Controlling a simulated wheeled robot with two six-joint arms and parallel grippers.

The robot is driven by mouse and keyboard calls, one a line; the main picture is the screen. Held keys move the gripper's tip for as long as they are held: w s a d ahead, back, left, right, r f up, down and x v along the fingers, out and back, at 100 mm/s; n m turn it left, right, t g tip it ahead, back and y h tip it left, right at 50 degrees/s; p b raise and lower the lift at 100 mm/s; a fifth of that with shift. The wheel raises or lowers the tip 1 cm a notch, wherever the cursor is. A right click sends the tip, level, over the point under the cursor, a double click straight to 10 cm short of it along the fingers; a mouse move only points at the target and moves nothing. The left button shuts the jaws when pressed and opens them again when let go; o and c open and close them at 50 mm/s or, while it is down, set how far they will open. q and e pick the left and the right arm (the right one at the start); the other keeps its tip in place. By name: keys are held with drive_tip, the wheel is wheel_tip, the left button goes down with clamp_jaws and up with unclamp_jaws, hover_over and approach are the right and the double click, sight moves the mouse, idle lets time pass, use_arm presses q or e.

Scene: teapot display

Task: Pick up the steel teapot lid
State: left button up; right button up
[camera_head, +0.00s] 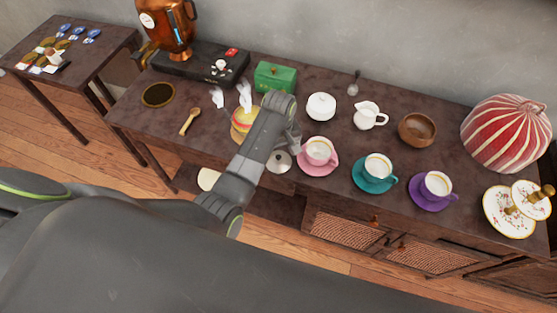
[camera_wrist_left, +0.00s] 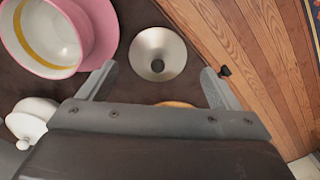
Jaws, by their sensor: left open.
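The steel teapot lid (camera_head: 279,161) lies near the front edge of the table, left of the pink cup. In the left wrist view the lid (camera_wrist_left: 158,53) is a round silver disc with a dark knob in its middle. My left gripper (camera_wrist_left: 158,69) is open and empty. Its two fingers point toward the lid, one on each side of it in that view, with no visible contact. In the head view my left arm covers most of this gripper. My right gripper is not in view.
The pink cup and saucer (camera_head: 318,153) stand close to the right of the lid. A white lidded pot (camera_head: 321,106) is behind. Teal (camera_head: 377,170) and purple (camera_head: 434,189) cups stand further right. A wooden spoon (camera_head: 190,121) lies left, with bare tabletop around it.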

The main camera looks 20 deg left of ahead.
sight(278, 156)
use_arm(q)
drive_tip(key=shift+w+a+f, duration=0.1)
drive_tip(key=shift+w+f, duration=0.1)
drive_tip(key=shift+f, duration=1.15)
drive_tip(key=shift+w+a+f, duration=0.1)
drive_tip(key=shift+w+f, duration=0.1)
drive_tip(key=shift+f, duration=1.1)
drive_tip(key=shift+c, duration=0.2)
drive_tip(key=c, duration=0.7)
